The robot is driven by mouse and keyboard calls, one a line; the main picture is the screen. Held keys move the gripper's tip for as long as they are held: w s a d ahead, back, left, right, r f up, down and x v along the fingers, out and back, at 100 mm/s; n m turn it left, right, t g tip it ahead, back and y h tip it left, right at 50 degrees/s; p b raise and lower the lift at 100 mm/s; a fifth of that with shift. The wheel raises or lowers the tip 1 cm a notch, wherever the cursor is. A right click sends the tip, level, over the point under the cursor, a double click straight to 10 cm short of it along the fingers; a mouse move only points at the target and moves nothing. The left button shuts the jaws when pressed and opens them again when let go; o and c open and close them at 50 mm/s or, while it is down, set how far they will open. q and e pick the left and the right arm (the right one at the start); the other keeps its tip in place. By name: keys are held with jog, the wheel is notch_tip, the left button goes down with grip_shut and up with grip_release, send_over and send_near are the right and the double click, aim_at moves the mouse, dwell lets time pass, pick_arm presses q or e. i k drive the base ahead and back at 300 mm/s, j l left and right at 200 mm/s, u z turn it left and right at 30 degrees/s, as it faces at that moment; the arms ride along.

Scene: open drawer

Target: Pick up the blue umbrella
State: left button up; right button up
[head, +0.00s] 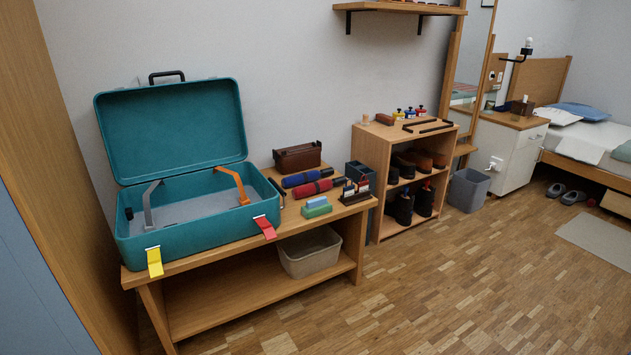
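A blue folded umbrella (304,178) with a dark handle lies on the wooden bench (343,207), to the right of the teal suitcase. A red folded umbrella (310,188) with a dark handle lies just in front of it, close alongside. A brown box-like case (298,157) stands right behind the blue umbrella. Neither of my grippers shows in the head view, so their state and place are hidden.
The open teal suitcase (197,228) fills the bench's left part, with yellow and red latches hanging in front. A shoe shelf (382,180) stands to the right. Open floor (440,285) lies in front.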

aim_at(297, 179)
jog(key=i+l+u, duration=0.1)
jog(key=u, duration=0.3)
jog(key=i+l+u, duration=0.15)
jog(key=u, duration=0.2)
jog(key=i+l+u, duration=0.1)
jog(key=u, duration=0.3)
jog(key=i+l+u, duration=0.1)
jog(key=l+u, duration=0.15)
jog(key=u, duration=0.15)
